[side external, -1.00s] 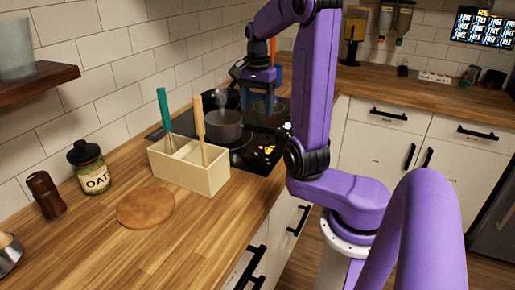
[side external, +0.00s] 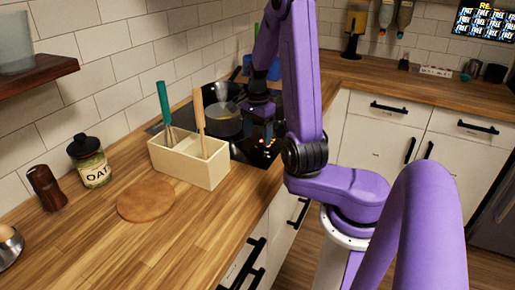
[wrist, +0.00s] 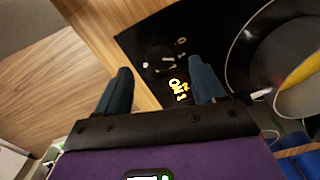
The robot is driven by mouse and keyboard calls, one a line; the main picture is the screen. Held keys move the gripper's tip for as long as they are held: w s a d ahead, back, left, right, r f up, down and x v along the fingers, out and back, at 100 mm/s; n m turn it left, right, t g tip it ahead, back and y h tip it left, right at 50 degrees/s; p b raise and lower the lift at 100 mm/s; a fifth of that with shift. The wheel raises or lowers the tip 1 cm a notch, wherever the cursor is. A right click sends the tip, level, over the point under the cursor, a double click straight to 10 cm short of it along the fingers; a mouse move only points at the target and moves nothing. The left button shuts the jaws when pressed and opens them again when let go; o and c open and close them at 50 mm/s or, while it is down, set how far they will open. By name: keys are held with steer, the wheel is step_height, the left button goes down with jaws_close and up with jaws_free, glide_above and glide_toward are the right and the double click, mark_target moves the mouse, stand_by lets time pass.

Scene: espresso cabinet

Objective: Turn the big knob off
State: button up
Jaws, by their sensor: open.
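The black cooktop (side external: 240,152) is set into the wooden counter, with lit markings (side external: 268,141) near its front edge. In the wrist view, the cooktop (wrist: 140,37) shows yellow lit markings (wrist: 178,88) close to my right-hand finger. A dark round shape lies by the small white marks on the cooktop, but I cannot tell clearly whether it is the big knob. My gripper (wrist: 161,72) is open and empty, its two dark blue fingers wide apart over the cooktop's edge and the wood. In the side view, my gripper (side external: 262,130) is low beside the pot, above the controls.
A pot (side external: 225,120) stands on the cooktop; a pan (wrist: 240,55) shows close right of my fingers. A cream utensil box (side external: 190,162) with two handled tools stands at the cooktop's near side. A round wooden board (side external: 146,200) and oat jar (side external: 90,165) lie nearer.

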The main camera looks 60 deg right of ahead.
mark_target(257, 149)
steer(key=shift+f, duration=2.85)
steer(key=c, duration=1.1)
